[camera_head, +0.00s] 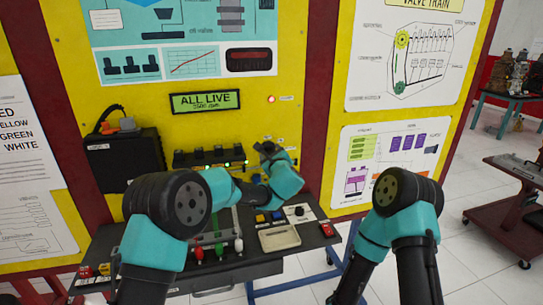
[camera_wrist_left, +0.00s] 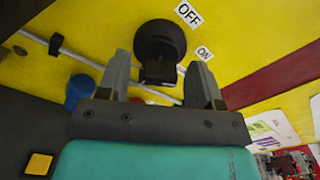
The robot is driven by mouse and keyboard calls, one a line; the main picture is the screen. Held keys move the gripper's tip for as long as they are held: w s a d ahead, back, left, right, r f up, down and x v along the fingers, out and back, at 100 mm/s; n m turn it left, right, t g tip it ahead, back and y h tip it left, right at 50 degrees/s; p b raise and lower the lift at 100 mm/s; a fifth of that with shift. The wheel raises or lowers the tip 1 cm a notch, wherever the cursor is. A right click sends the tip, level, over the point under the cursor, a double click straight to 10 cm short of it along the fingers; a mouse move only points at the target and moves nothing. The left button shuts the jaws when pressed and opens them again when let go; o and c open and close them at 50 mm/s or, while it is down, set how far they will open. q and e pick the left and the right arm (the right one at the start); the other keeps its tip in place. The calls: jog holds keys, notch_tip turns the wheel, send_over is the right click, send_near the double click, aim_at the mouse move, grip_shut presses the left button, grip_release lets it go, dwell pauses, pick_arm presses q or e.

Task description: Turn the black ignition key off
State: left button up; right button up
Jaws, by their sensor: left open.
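The black ignition key (camera_wrist_left: 159,72) sticks out of a round black switch (camera_wrist_left: 160,40) on the yellow panel in the left wrist view. An OFF label (camera_wrist_left: 188,14) is at its upper right and an ON label (camera_wrist_left: 204,53) is lower on its right. My left gripper (camera_wrist_left: 162,82) is open, with one finger on each side of the key; I cannot tell whether they touch it. In the head view my left gripper (camera_head: 267,149) is at the yellow panel and hides the key. My right arm shows at the lower right, but its gripper is out of frame.
A lit ALL LIVE display (camera_head: 205,101) and a red lamp (camera_head: 271,99) are above the gripper. A black box (camera_head: 125,158) is to the left. Below is a dark console with coloured-knob levers (camera_head: 218,249), a beige tray (camera_head: 279,237) and a dial (camera_head: 299,211).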

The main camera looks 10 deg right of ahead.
pick_arm(q)
jog(key=shift+c, duration=0.3)
jog(key=c, duration=0.9)
jog(key=shift+n, duration=0.4)
jog(key=n, duration=1.1)
jog(key=o, duration=1)
jog(key=shift+c, duration=0.2)
